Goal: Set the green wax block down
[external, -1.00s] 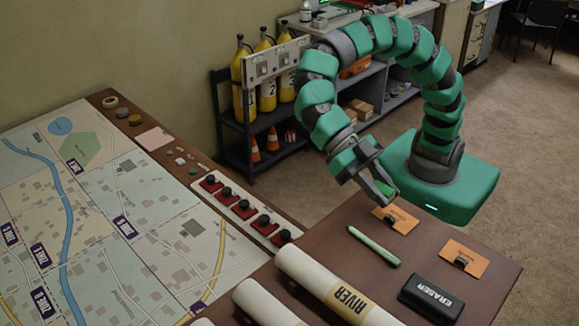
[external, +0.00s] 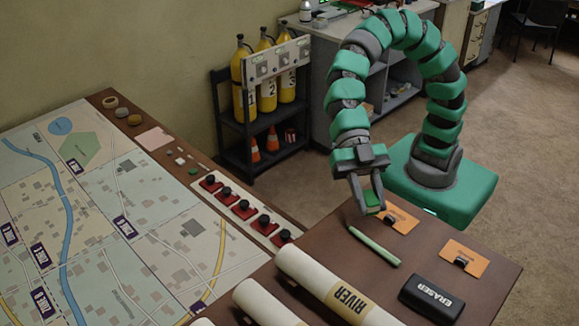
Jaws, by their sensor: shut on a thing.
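The green wax block (external: 372,198) is a small green piece between the fingers of my gripper (external: 370,205). My gripper points down and is shut on the block. I cannot tell whether the block touches the desk. The fingers partly hide the block.
A green stick (external: 374,246) lies just in front of my gripper. Rolled maps (external: 310,275), a black eraser (external: 431,298) and a second orange card (external: 464,257) lie nearer. Red-based black knobs (external: 243,209) line the map table's edge on the left.

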